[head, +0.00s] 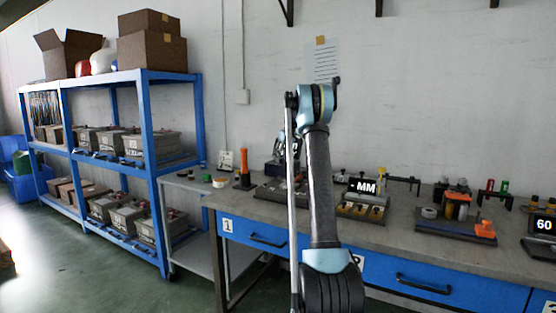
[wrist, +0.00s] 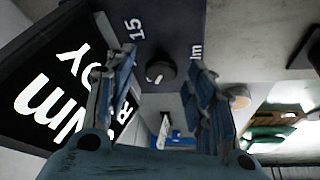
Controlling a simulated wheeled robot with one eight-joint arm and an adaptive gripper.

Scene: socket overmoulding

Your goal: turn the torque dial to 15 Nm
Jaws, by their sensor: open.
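In the wrist view the torque dial, a small dark round knob (wrist: 161,73), sits on a dark panel (wrist: 172,28). It carries a pale pointer mark. A white "15" is printed up and left of it, and part of another label ends in "m" to its right. My gripper (wrist: 160,60) is open, with one blue finger on each side of the dial in the picture. I cannot tell whether either finger touches it. A black display (wrist: 40,85) with large white letters, including "Nm", stands at the left, partly behind the left finger. In the head view I cannot make out the dial.
In the head view a grey-topped workbench (head: 400,228) with blue drawers holds several stations, one with a "- MM" display (head: 362,187) and one with a "60" display (head: 544,225). An orange upright tool (head: 243,161) stands at the bench's left. A blue shelf rack (head: 151,130) stands further left.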

